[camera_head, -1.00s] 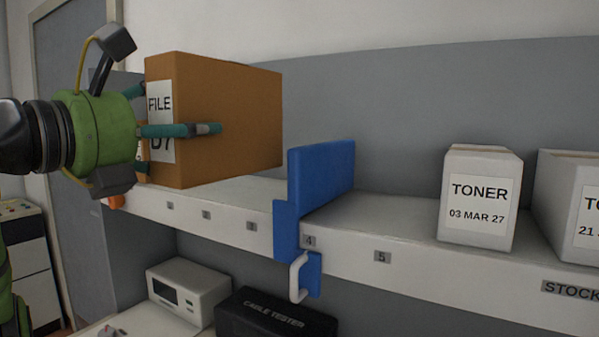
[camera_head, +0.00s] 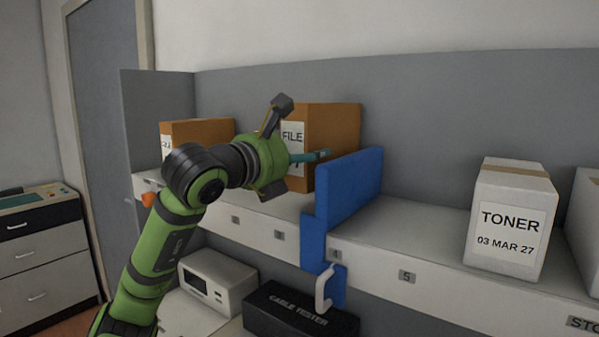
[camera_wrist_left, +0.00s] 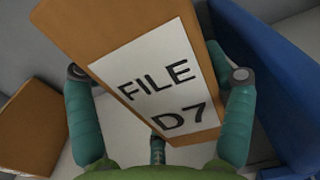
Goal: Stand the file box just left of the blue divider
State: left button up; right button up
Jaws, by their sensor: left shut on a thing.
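The brown file box (camera_head: 335,130) with a white FILE label is over the shelf, just left of and behind the blue divider (camera_head: 347,187). My left gripper (camera_head: 308,157) is shut on it from the label side. In the left wrist view the file box (camera_wrist_left: 108,30) reads FILE D7, with green fingers (camera_wrist_left: 160,110) on both sides of it. The blue divider shows there at the right (camera_wrist_left: 275,85), close to the box. The box's lower end is partly hidden, so I cannot tell whether it touches the shelf. My right gripper is not in view.
Another brown file box (camera_head: 200,132) stands further left on the shelf; it also shows in the left wrist view (camera_wrist_left: 30,125). A TONER box (camera_head: 510,218) stands right of the divider. The numbered shelf (camera_head: 420,240) is clear between them. A black cable tester (camera_head: 300,312) sits below.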

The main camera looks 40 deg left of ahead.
aim_at(299, 174)
pick_arm(q)
jog(key=shift+s+f, duration=0.15)
jog(key=shift+f, duration=0.1)
notch_tip(299, 174, down, 3)
jog(key=shift+r, duration=0.1)
jog(key=shift+w+f, duration=0.2)
jog(key=shift+a+f+p, duration=0.1)
jog(key=shift+f+p, duration=0.05)
jog(key=shift+p, duration=0.2)
jog(key=shift+f, duration=0.1)
jog(key=o, duration=1.5)
jog(key=shift+f, duration=0.1)
